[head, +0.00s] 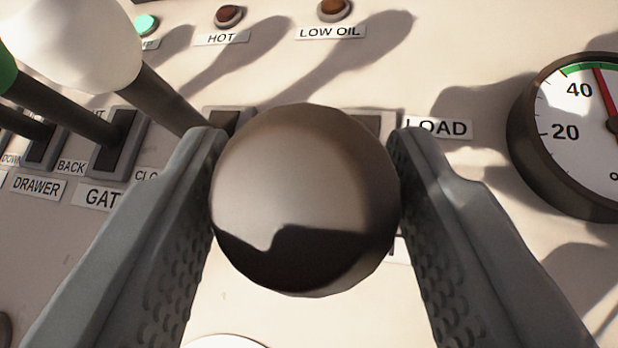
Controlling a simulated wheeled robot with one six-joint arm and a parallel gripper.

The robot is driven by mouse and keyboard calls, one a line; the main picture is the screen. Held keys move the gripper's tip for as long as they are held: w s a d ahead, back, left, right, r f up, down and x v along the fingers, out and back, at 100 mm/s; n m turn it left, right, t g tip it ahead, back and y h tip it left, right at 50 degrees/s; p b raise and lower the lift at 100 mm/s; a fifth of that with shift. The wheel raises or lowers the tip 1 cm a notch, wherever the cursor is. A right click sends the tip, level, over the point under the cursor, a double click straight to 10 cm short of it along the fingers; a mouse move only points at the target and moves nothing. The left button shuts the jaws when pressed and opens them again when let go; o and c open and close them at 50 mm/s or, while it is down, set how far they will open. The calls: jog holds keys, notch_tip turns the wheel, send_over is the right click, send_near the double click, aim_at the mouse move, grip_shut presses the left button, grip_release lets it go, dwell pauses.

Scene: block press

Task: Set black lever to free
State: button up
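The black lever's round dark knob (305,200) fills the middle of the head view, lit brownish on top and black below. My gripper (306,190) has one finger on each side of it, and both fingers appear to touch it. The knob hides the lever's shaft and most of its slot plate (372,124). A LOAD label (438,127) shows to the right of that plate. No label reading free can be seen; part of a white label shows low beside the right finger.
To the left stand a lever with a white knob (75,40) and one with a green knob (4,68), close to my left finger. A round gauge (590,125) is at the right. HOT (228,14) and LOW OIL (333,9) lamps sit at the back.

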jog(key=shift+o, duration=1)
jog(key=shift+s+r, duration=0.1)
jog(key=shift+s, duration=0.05)
jog(key=s+r, duration=0.2)
jog(key=s, duration=1.5)
jog(key=shift+a, duration=0.45)
